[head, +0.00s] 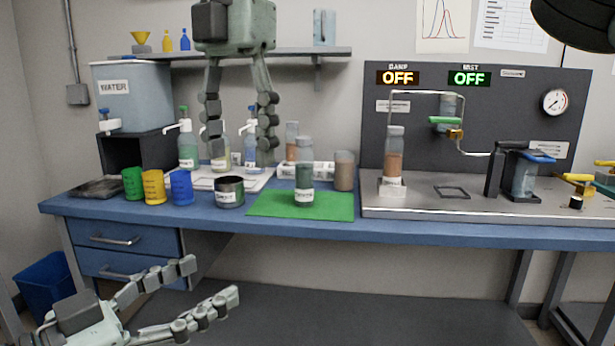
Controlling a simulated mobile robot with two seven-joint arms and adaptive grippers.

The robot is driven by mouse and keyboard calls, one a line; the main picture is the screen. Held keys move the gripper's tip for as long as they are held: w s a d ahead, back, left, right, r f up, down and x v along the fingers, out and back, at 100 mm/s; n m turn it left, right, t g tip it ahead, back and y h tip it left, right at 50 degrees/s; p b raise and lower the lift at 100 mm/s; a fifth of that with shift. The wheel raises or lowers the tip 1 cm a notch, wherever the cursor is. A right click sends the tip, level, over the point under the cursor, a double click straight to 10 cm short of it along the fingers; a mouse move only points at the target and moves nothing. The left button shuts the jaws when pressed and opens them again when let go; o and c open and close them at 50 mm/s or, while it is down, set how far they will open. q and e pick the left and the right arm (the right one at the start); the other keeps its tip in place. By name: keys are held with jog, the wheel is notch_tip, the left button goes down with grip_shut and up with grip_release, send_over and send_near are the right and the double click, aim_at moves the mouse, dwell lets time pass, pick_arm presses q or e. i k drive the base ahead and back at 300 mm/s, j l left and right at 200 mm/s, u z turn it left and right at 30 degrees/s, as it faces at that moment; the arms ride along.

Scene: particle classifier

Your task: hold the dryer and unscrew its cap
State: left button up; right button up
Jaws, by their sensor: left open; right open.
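A clear cylinder with dark green filling, a grey cap and a white label stands upright on the green mat (262,205); it looks like the dryer (304,178). Its cap (304,143) is on top. My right gripper (241,160) hangs from above, fingers down and spread, in front of the bottles left of the dryer, not touching it. My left gripper (213,280) is low at the left, in front of the bench's front edge, fingers spread and empty, pointing right.
A similar cylinder with orange filling (393,160) stands on the metal rig at right. A brownish jar (344,171) is close behind the dryer, a dark tin (230,191) left of the mat. Coloured cups (153,186) stand further left. The mat's front is clear.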

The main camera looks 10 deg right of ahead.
aim_at(305, 155)
jog(key=i+l, duration=0.25)
jog(key=i, duration=0.25)
jog(key=i+l, duration=0.25)
jog(key=i, duration=0.3)
jog(key=i+l, duration=0.25)
jog(key=i, duration=0.25)
